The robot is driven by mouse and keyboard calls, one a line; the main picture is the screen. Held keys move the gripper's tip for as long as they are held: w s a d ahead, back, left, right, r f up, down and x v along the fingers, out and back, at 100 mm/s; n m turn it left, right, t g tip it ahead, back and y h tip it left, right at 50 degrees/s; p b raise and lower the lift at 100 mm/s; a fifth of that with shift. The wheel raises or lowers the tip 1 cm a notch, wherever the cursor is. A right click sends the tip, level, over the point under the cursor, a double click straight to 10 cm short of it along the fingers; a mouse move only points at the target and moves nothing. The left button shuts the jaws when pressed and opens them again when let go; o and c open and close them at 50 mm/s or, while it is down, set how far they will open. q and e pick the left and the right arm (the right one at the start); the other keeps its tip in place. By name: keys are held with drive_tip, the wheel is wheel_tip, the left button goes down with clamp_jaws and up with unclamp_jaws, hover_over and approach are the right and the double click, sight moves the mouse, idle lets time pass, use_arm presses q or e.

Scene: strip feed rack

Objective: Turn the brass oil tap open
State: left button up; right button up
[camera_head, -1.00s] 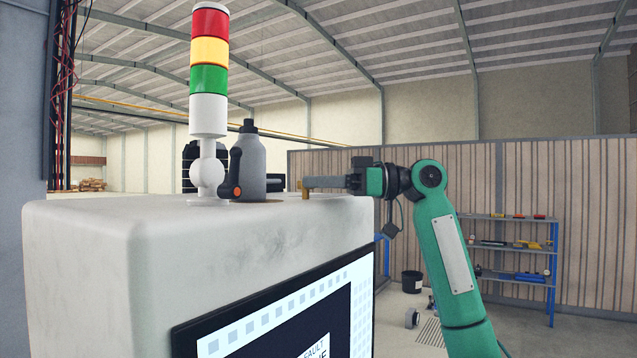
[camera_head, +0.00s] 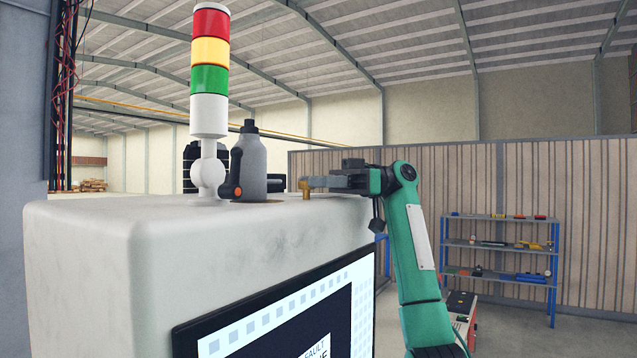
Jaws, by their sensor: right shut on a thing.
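The brass oil tap (camera_head: 306,189) stands on top of the pale machine cabinet (camera_head: 90,255), near its right end. My right gripper (camera_head: 315,182) reaches in from the right at the height of the tap, with its fingertips at the tap's upper part. It is shut on the tap; the fingers hide part of it, so the handle's angle is hard to tell. A grey oil bottle (camera_head: 250,165) with a black cap stands on the cabinet left of the tap. My left gripper is out of view.
A signal tower (camera_head: 209,80) with red, yellow and green bands rises from the cabinet left of the bottle. A screen (camera_head: 290,310) is on the cabinet's front. A blue shelf rack (camera_head: 500,245) stands far right.

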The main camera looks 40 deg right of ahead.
drive_tip(key=o, duration=1)
drive_tip(key=shift+d+b, duration=0.3)
drive_tip(key=shift+d, duration=0.2)
drive_tip(key=d, duration=0.4)
drive_tip(key=s+d+b, duration=0.1)
drive_tip(key=d, duration=0.3)
drive_tip(key=d+b, duration=0.1)
drive_tip(key=d, duration=0.4)
drive_tip(key=shift+s, duration=0.35)
drive_tip(key=shift+a, duration=0.15)
